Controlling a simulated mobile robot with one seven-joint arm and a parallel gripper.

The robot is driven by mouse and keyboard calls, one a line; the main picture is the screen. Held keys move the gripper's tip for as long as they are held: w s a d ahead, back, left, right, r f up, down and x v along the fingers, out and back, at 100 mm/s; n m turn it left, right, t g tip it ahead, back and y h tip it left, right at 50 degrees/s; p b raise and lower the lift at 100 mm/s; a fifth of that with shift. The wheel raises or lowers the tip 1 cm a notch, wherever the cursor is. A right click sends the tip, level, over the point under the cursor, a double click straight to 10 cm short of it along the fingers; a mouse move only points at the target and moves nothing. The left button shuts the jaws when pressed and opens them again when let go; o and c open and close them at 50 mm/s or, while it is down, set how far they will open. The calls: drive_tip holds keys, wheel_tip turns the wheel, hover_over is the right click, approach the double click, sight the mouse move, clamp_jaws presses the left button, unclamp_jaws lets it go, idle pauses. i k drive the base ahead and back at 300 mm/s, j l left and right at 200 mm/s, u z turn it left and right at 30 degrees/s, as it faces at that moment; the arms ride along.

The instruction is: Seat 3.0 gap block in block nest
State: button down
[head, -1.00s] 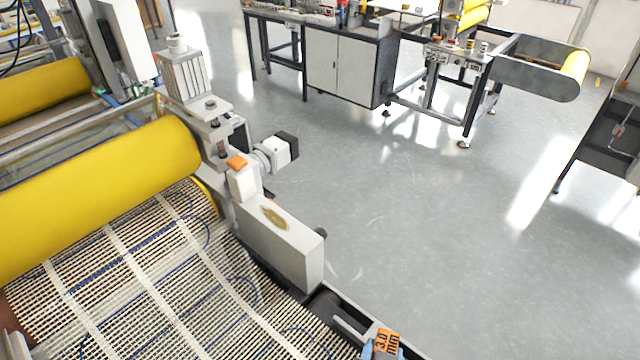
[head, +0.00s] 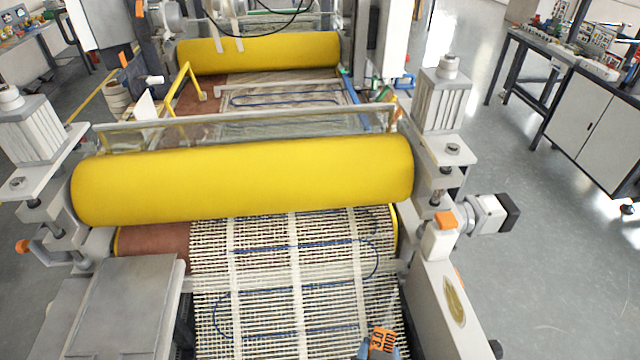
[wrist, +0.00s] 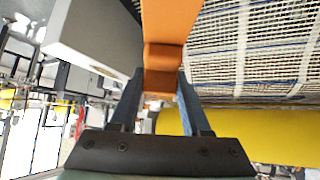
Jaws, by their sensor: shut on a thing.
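The orange gap block marked "3.0 mm" (head: 383,339) is at the bottom of the head view, in front of the mesh. My gripper (head: 379,353) shows only as bluish fingertips beside it, cut off by the frame edge. In the wrist view, the two blue-grey fingers of my gripper (wrist: 159,84) are shut on the orange block (wrist: 165,25), which extends past the fingertips to the top edge. The block appears held clear of the mesh, but its height is hard to tell. I cannot pick out the block nest with certainty.
A yellow roller (head: 245,180) spans the machine, with the wire mesh (head: 295,290) running under it. A pale side housing (head: 450,300) stands right of the mesh, below an orange-topped post (head: 440,238). A grey box (head: 120,310) stands at left. Open floor (head: 560,280) is at right.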

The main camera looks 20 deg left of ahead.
sight(121, 317)
drive_tip(key=i+l+u, duration=0.1)
drive_tip(key=u, duration=0.4)
drive_tip(key=i+l+u, duration=0.1)
drive_tip(key=u, duration=0.35)
drive_tip(key=l+u, duration=0.2)
drive_tip(key=u, duration=0.3)
